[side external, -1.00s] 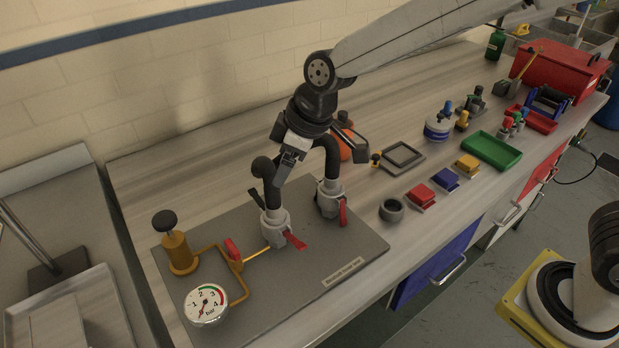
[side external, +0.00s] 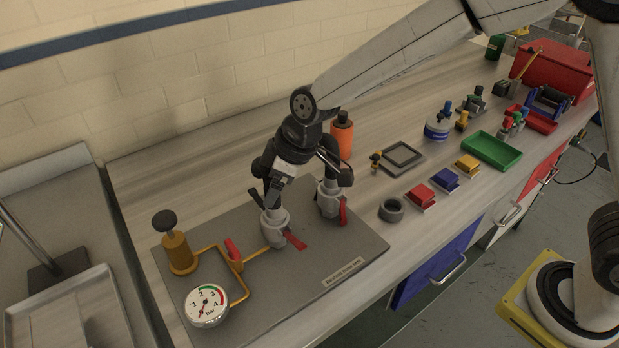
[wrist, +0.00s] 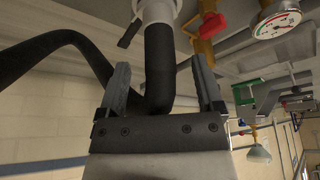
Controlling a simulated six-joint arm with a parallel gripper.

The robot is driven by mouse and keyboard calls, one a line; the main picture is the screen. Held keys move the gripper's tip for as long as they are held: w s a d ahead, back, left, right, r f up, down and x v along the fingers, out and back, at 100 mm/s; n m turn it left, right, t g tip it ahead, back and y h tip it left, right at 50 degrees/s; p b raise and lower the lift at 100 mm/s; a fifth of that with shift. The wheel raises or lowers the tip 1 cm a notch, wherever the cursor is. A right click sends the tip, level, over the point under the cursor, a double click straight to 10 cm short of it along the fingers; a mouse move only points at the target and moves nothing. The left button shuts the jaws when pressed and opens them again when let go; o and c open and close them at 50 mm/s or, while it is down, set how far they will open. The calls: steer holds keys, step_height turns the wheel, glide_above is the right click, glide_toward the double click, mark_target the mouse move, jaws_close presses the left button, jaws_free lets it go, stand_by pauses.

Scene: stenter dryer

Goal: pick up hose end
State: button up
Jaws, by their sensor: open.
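The black hose (wrist: 160,65) shows in the wrist view, running down from a pale grey coupling (wrist: 158,8) and bending off to the left. My gripper (wrist: 161,75) is open, with one finger on each side of the hose's straight end part; I cannot tell whether either finger touches it. In the side view my gripper (side external: 272,192) points down just above the left coupling (side external: 274,229) and hides most of the hose. A second coupling (side external: 327,203) stands behind it to the right. Both couplings have red levers and stand on a grey plate (side external: 215,215).
A brass valve with a dark knob (side external: 165,222), a red-handled valve (side external: 233,250) and a pressure gauge (side external: 206,305) stand left of the couplings. An orange bottle (side external: 342,138) stands behind. A dark ring (side external: 391,209) and small coloured blocks lie to the right.

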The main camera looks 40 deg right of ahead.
steer(key=shift+x, duration=1.15)
jaws_close()
